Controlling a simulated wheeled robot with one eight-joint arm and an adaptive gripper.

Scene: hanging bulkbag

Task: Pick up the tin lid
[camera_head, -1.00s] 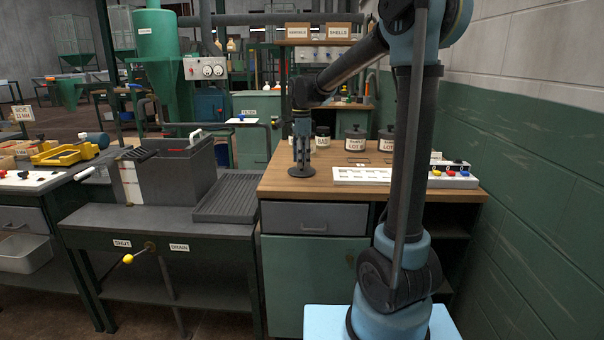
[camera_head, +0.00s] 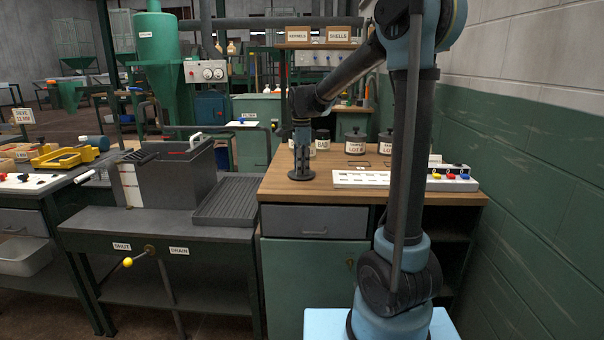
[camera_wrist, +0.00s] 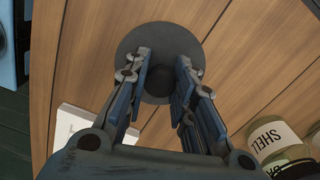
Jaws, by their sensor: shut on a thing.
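The tin lid (camera_head: 301,175) is a dark round disc with a knob in its middle, at the left part of the wooden bench top. In the wrist view the lid (camera_wrist: 130,45) shows from above, between and beyond my fingers. My gripper (camera_head: 301,160) points straight down over it.
Labelled jars stand behind the lid, among them a sample jar (camera_head: 355,143) and the SHELL jar (camera_wrist: 272,140). A white board (camera_head: 361,179) and a box with coloured knobs (camera_head: 452,180) lie to the right. A ridged drain tray (camera_head: 228,203) is left of the bench.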

